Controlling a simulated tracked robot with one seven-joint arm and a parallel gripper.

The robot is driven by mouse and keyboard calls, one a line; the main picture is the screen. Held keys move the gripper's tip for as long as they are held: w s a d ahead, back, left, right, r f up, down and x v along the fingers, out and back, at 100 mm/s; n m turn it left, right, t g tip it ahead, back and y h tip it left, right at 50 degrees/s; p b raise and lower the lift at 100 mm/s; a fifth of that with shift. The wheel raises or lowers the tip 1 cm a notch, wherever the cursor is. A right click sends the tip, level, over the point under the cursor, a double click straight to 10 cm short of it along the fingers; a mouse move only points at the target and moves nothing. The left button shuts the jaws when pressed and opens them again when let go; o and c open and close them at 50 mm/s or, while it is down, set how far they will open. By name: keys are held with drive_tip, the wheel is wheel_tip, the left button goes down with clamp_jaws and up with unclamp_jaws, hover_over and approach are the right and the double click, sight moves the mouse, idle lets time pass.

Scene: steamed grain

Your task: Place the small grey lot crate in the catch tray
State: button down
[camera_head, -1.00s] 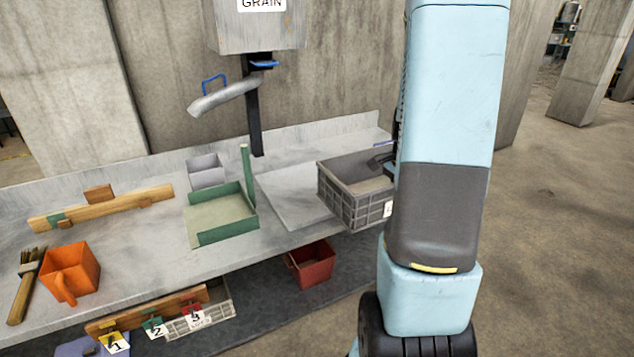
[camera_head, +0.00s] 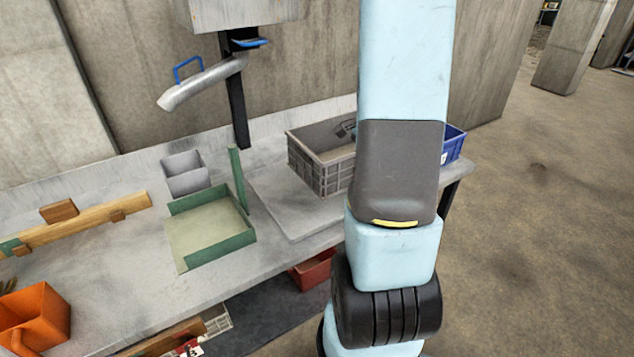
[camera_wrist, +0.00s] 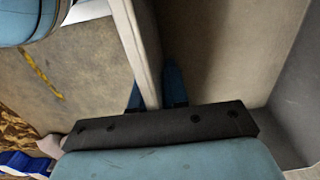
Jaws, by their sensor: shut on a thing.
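The grey lot crate (camera_head: 306,167), with ribbed walls and a pale load or floor inside, is upright at the right part of the bench. My arm hides its right end. It is over a shallow light-grey tray (camera_head: 268,207); I cannot tell whether it touches it. A green-walled tray (camera_head: 228,246) with a pale floor lies to the left. I cannot tell surely which of these is the catch tray. In the wrist view, my gripper (camera_wrist: 153,88) is shut on the crate's wall (camera_wrist: 140,40), one blue finger on each side; the crate's inside (camera_wrist: 215,50) lies right.
A metal spout (camera_head: 203,84) hangs above the bench's back. A small grey bin (camera_head: 184,178), wooden bar (camera_head: 90,222) and orange scoop (camera_head: 38,312) are left. A blue crate (camera_head: 454,145) is behind my arm. A red bin (camera_head: 314,272) sits below the bench.

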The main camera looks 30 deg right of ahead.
drive_tip(key=w+a+f, duration=0.1)
drive_tip(key=w, duration=0.1)
drive_tip(key=w+f, duration=0.1)
drive_tip(key=w, duration=0.2)
drive_tip(key=w+a+f, duration=0.1)
drive_tip(key=w, duration=0.1)
drive_tip(key=shift+w+a+f, duration=0.15)
drive_tip(key=shift+a+f, duration=0.1)
drive_tip(key=shift+a, duration=0.05)
drive_tip(key=shift+w+a+f, duration=0.35)
drive_tip(key=shift+w+f, duration=0.5)
drive_tip(key=shift+f, duration=0.7)
drive_tip(key=shift+w+a+f, duration=0.3)
drive_tip(key=shift+w+f, duration=0.6)
drive_tip(key=shift+f, duration=0.65)
drive_tip(key=shift+w+a+f, duration=0.35)
drive_tip(key=shift+w+f, duration=0.5)
drive_tip(key=shift+f, duration=0.7)
drive_tip(key=c, duration=1.1)
unclamp_jaws()
